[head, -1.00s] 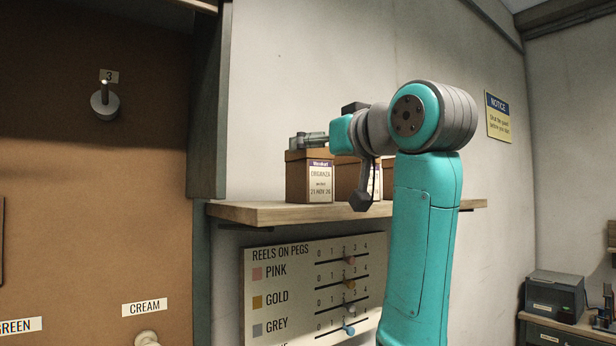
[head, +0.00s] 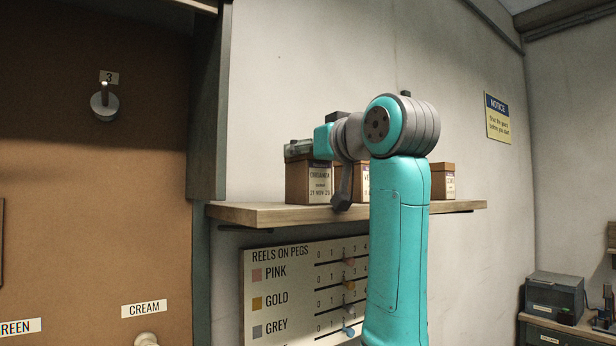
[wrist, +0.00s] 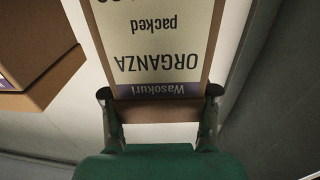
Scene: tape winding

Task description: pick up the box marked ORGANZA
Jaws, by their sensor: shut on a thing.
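The brown box marked ORGANZA (head: 319,182) stands at the left on the wooden shelf (head: 265,213), its white label facing out. In the wrist view the ORGANZA box (wrist: 160,55) fills the middle, its label upside down. My gripper (wrist: 160,100) has a finger at each side of the box's top part and is shut on it. In the head view my gripper (head: 298,149) is at the top of the box, partly hidden by my wrist. I cannot tell whether the box's base touches the shelf.
Another brown box (head: 362,184) stands close to the right, partly behind my arm. A further box (head: 443,181) is farther right on the shelf. A reel board (head: 300,285) hangs below. A dark upright post (head: 208,110) is to the left.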

